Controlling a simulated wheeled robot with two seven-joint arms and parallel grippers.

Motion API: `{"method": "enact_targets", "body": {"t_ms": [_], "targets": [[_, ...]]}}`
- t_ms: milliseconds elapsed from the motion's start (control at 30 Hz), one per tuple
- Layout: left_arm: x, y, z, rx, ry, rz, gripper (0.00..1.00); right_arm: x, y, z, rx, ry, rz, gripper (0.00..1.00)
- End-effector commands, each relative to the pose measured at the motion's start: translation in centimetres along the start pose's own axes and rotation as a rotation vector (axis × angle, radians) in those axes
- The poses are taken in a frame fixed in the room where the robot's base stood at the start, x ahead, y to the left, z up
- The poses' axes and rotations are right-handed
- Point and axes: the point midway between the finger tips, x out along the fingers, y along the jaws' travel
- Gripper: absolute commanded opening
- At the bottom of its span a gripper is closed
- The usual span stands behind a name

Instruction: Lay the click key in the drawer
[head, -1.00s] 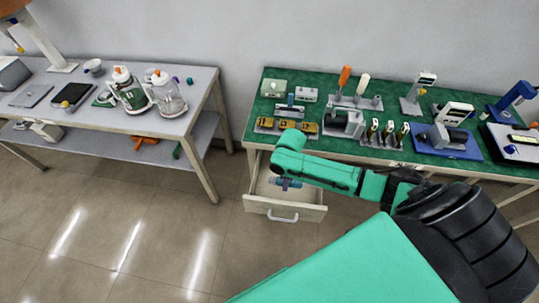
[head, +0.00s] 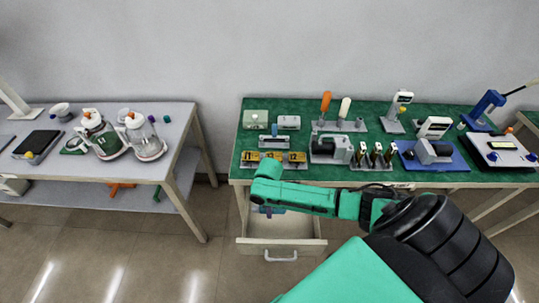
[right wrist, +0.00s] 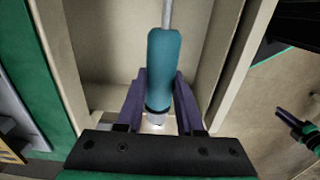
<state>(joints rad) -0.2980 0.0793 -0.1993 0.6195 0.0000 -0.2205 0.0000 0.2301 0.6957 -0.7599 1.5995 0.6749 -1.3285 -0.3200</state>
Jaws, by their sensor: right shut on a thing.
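My right gripper (head: 268,210) is over the back of the open drawer (head: 281,247), just below the bench front. In the right wrist view its two purple fingers (right wrist: 160,112) are shut on the click key (right wrist: 172,70), which has a teal handle and a thin grey metal shaft. The shaft points to the top of that view and its end is cut off. The pale drawer (right wrist: 100,97) shows behind the key, with walls on both sides. I cannot tell whether the key touches the drawer floor.
The green-topped bench (head: 380,178) above the drawer holds a yellow numbered block (head: 275,158), a grey pump (head: 330,150) and other tools. A grey table (head: 180,125) with two glass canisters stands left. Floor between them is clear.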

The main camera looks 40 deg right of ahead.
Motion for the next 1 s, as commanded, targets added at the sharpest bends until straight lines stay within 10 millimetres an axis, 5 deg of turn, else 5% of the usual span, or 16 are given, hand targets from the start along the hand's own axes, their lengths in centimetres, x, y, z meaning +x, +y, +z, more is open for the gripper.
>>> {"method": "enact_targets", "body": {"t_ms": [500, 900, 933, 1000], "targets": [[4.4, 0.1, 0.3, 0.001, 0.002, 0.000, 0.27, 6.4, 0.0, -0.1, 0.000, 0.001, 0.001, 0.00], [4.6, 0.1, 0.6, 0.002, -0.002, 0.001, 0.27, 6.9, 0.0, -0.1, -0.001, 0.001, 0.001, 0.00], [4.6, 0.1, 0.6, 0.002, -0.002, 0.001, 0.27, 6.9, 0.0, -0.1, 0.000, 0.001, 0.001, 0.47], [4.6, 0.1, 0.6, 0.001, -0.002, 0.001, 0.27, 6.9, 0.0, -0.1, 0.000, 0.001, 0.001, 0.71]]}}
